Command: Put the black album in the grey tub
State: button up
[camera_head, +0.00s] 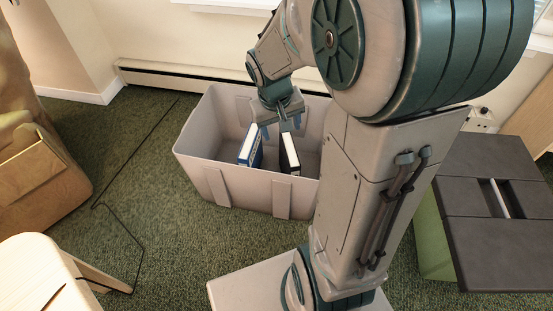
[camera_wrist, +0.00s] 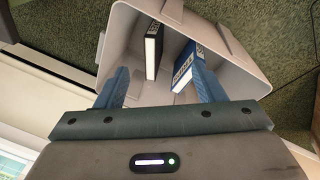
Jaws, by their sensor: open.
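The grey tub (camera_head: 238,180) stands on the carpet in the middle of the head view, and it fills the upper part of the wrist view (camera_wrist: 238,72). The black album (camera_head: 289,154) is inside the tub, standing on edge and slightly tilted, right of a blue album; it also shows in the wrist view (camera_wrist: 152,54). My gripper (camera_head: 275,131) is over the tub with its fingers pointing down into it. The fingers are apart with nothing gripped between them, as the wrist view (camera_wrist: 160,75) also shows. The lower ends of the albums are partly hidden.
The blue album (camera_head: 251,146) leans inside the tub, left of the black one. A dark-topped green table or box (camera_head: 490,230) stands at right. A baseboard heater (camera_head: 180,80) runs behind the tub.

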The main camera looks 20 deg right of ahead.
jog(key=s+a+r+y, duration=0.1)
jog(key=s+a, duration=0.2)
jog(key=s, duration=0.3)
jog(key=s+a+r+y, duration=0.1)
jog(key=s+a+r, duration=0.1)
jog(key=s, duration=0.4)
jog(key=shift+a+r+n, duration=0.3)
jog(key=shift+a+n, duration=0.1)
jog(key=shift+a, duration=0.05)
